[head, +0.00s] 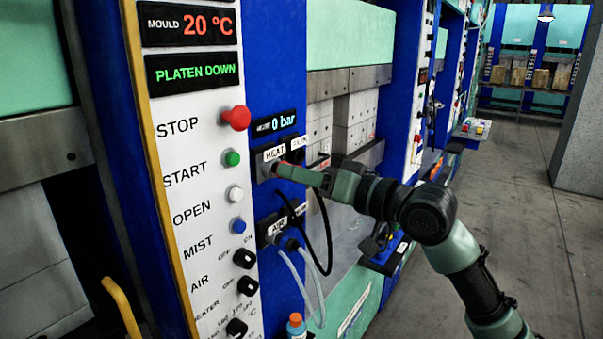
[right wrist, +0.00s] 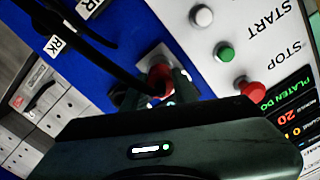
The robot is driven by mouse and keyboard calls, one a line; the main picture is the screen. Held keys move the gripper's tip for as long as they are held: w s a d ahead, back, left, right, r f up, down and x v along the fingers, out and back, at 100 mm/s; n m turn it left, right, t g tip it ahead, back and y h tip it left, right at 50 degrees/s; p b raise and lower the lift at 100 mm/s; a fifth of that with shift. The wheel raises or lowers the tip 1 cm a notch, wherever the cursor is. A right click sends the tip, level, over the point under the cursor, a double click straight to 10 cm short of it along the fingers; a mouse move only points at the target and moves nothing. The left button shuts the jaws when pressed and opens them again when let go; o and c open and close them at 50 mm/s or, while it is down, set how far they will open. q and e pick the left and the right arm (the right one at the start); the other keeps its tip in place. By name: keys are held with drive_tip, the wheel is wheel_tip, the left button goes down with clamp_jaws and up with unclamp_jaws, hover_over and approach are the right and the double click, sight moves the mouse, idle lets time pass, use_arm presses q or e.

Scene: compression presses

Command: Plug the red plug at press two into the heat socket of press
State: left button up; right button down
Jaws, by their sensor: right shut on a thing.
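My right gripper (head: 288,171) reaches in from the right to the blue press panel. It is shut on the red plug (right wrist: 160,79), which sits between the fingertips in the right wrist view. The plug is at the grey plate of the heat socket (right wrist: 152,59), under the HEAT label (head: 274,152) in the head view. The plug looks to be against the socket, but I cannot tell how deep it sits. The fingers hide most of the plug and socket in the head view. My left gripper is not in view.
A white control panel (head: 200,195) with a red STOP button (head: 235,118) and knobs stands left of the socket. A black cable (head: 328,235) loops below my gripper. AIR fittings (head: 277,228) with clear hoses sit underneath. The grey floor (head: 520,230) at right is open.

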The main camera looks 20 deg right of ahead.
drive_tip(key=shift+w+a+r+p, duration=0.1)
drive_tip(key=shift+w+a+p, duration=0.3)
drive_tip(key=shift+w+p, duration=0.1)
idle(0.3)
drive_tip(key=c, duration=1.3)
unclamp_jaws()
drive_tip(key=shift+c, duration=0.2)
drive_tip(key=o, duration=0.3)
drive_tip(key=shift+w+a, duration=0.15)
drive_tip(key=b+v, duration=0.3)
drive_tip(key=v, duration=0.4)
drive_tip(key=shift+s+d+b, duration=0.25)
drive_tip(key=shift+s+b, duration=0.1)
